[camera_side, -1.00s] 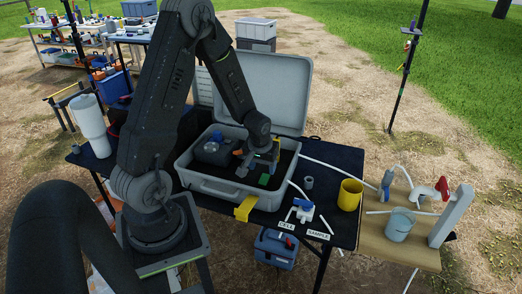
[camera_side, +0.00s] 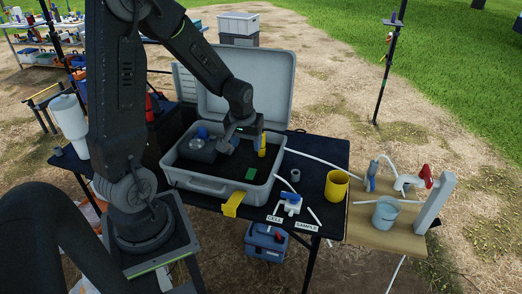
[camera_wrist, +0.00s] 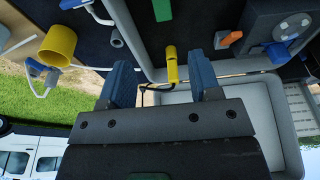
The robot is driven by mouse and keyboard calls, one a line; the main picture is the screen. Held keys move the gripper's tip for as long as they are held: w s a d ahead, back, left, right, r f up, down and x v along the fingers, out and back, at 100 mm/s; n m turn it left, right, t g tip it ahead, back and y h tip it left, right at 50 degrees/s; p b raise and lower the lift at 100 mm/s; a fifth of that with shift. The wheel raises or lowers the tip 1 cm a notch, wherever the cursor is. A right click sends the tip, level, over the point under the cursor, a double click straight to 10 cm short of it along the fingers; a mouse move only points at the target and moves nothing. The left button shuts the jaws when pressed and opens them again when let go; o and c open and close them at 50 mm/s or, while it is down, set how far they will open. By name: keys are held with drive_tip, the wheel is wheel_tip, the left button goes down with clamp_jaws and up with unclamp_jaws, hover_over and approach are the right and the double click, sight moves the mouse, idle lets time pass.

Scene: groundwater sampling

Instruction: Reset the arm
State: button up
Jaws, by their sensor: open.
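My gripper (camera_side: 238,134) hangs over the open grey case (camera_side: 208,186) in the side view. In the wrist view its two blue fingers (camera_wrist: 165,84) are wide apart, with nothing held between them. A slim yellow item (camera_side: 262,146) stands upright near the case's right wall, just right of the gripper. A yellow piece also shows beyond the finger gap in the wrist view (camera_wrist: 172,66). My arm is bent, reaching from its base at left down toward the case.
The case lid (camera_side: 250,90) stands open behind the gripper. A dark device with a blue cap (camera_side: 201,148) and a green block (camera_side: 250,174) are inside. A yellow cup (camera_side: 336,186), a blue-white valve (camera_side: 291,203) and tubing lie right. A grey-blue bucket (camera_side: 385,214) stands on the wooden board.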

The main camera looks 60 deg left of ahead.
drive_tip(key=s+d+r+m+t, duration=0.2)
drive_tip(key=s+d+r+m, duration=0.2)
drive_tip(key=d+r, duration=0.4)
drive_tip(key=s+d+r+m+t+h, duration=0.1)
drive_tip(key=s+d+r+m, duration=0.3)
drive_tip(key=s+d+r, duration=0.3)
drive_tip(key=d+r, duration=0.2)
drive_tip(key=d, duration=0.1)
drive_tip(key=shift+s+d+m+t+h, duration=0.2)
drive_tip(key=shift+m+t+h, duration=0.1)
drive_tip(key=shift+m+t, duration=0.1)
drive_tip(key=shift+w, duration=0.1)
